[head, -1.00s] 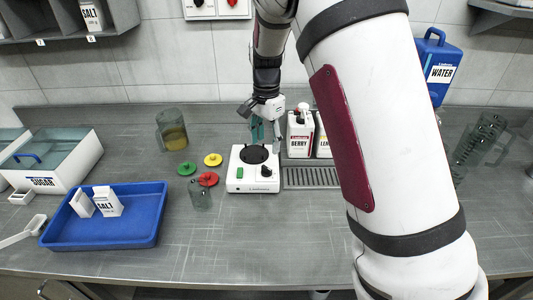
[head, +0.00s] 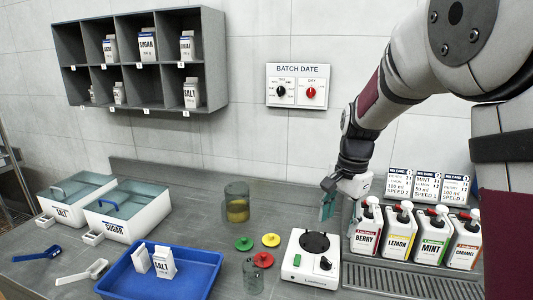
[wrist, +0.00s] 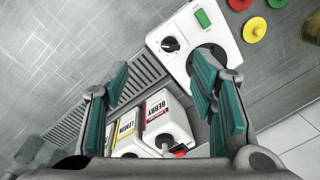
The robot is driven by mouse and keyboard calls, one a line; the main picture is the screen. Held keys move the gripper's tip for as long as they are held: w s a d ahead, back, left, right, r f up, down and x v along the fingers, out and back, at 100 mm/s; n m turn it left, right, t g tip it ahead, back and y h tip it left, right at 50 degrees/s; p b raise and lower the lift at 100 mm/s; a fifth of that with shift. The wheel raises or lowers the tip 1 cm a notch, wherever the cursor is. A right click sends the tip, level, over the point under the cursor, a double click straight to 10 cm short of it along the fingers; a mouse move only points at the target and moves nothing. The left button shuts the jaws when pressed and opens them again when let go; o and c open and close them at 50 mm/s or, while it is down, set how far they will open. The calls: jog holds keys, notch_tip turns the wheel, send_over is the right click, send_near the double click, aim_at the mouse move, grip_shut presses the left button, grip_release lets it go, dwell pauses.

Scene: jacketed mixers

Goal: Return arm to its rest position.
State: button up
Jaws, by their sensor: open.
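My gripper (head: 328,208) hangs open and empty, its teal fingers pointing down, just behind and right of the white mixer base (head: 296,272) and left of the BERRY bottle (head: 366,232). My arm comes in from the upper right. In the wrist view the open teal fingers of my gripper (wrist: 162,85) frame the BERRY bottle (wrist: 168,122) and the mixer base (wrist: 178,65), with nothing between them.
Syrup bottles stand behind a drip grate (head: 400,280) at the right. A jug of yellowish liquid (head: 237,203), coloured lids (head: 271,240) and a clear beaker (head: 252,277) stand left of the mixer. A blue tray (head: 207,257) holds cartons. Shelves (head: 145,75) hang behind.

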jog(key=s+r+n+t, duration=0.1)
jog(key=s+r+n, duration=0.25)
jog(key=s, duration=0.35)
jog(key=s+r+n+t, duration=0.1)
jog(key=s+r+n, duration=0.1)
jog(key=s+r, duration=0.35)
jog(key=s+n+t, duration=0.2)
jog(key=s+n, duration=0.3)
jog(key=s, duration=1)
jog(key=shift+s+f+h, duration=0.2)
jog(key=shift+s+h, duration=0.2)
jog(key=shift+d+n, duration=0.1)
jog(key=shift+n, duration=0.15)
jog(key=shift+c, duration=0.6)
